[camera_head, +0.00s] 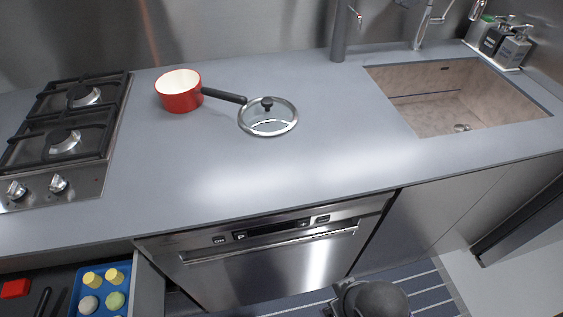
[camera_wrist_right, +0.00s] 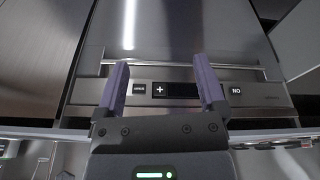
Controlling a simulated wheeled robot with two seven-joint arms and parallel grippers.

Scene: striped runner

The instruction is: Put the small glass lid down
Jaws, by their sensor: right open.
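The small glass lid (camera_head: 268,117) lies on the grey countertop, with a metal rim and a black knob on top. It is beside the handle end of a red saucepan (camera_head: 180,91); I cannot tell whether the handle touches the rim. My right gripper (camera_wrist_right: 161,84) is open and empty in the right wrist view, in front of the dishwasher panel. A dark rounded part of my arm shows at the bottom of the head view, well below the lid. My left gripper is not in view.
A gas hob (camera_head: 68,135) is at the left and a sink (camera_head: 460,101) at the right. An open drawer (camera_head: 149,284) at lower left holds a blue tray (camera_head: 104,264). The dishwasher (camera_head: 275,262) is below the counter. The counter's front middle is clear.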

